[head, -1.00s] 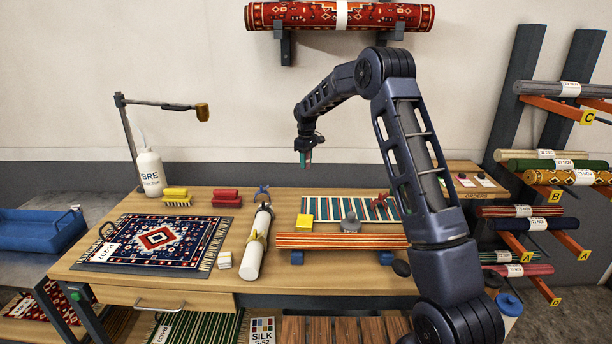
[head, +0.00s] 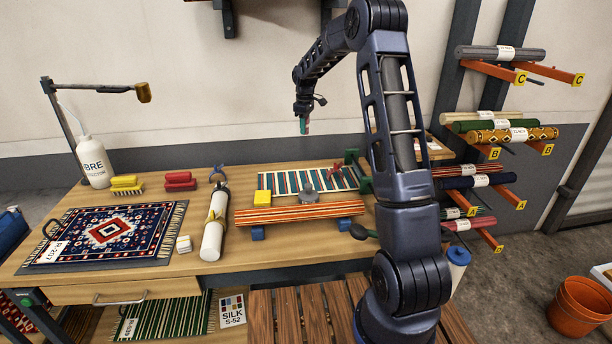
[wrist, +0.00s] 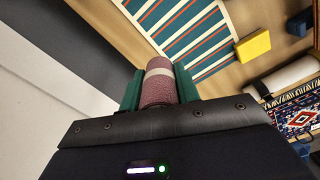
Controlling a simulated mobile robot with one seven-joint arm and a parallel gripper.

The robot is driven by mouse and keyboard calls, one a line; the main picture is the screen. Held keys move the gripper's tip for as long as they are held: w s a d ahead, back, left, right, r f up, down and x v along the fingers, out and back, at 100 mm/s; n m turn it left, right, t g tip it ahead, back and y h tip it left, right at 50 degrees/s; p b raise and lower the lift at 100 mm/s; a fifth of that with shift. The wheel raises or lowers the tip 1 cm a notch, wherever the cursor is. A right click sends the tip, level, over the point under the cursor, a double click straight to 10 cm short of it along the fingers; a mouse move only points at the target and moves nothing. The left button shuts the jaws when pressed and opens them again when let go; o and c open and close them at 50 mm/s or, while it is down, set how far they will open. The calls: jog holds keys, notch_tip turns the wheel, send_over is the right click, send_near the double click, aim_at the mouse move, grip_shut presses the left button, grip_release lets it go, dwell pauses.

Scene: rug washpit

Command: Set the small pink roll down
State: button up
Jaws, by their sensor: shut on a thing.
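The small pink roll (wrist: 158,88), with a pale band around it, is held between the green fingers of my gripper (wrist: 158,92) in the wrist view. In the head view my gripper (head: 303,124) hangs fingers down, in the air above the back of the wooden table (head: 130,280). Only a sliver of the roll shows there beside a green finger. The roll's inner end is hidden by the gripper body.
A striped teal rug (head: 275,181) lies on the table, with a yellow block (head: 262,197) and a grey weight (head: 308,193) near it. A striped roll (head: 300,213) rests on blue supports in front. A rack of rolls (head: 500,135) stands at the right.

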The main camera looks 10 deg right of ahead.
aim_at(306, 174)
jog(key=shift+d+f, duration=0.25)
jog(key=shift+d, duration=0.1)
notch_tip(306, 174, down, 20)
jog(key=shift+r, duration=0.2)
jog(key=shift+f, duration=0.1)
jog(key=o, duration=0.9)
jog(key=shift+o, duration=0.3)
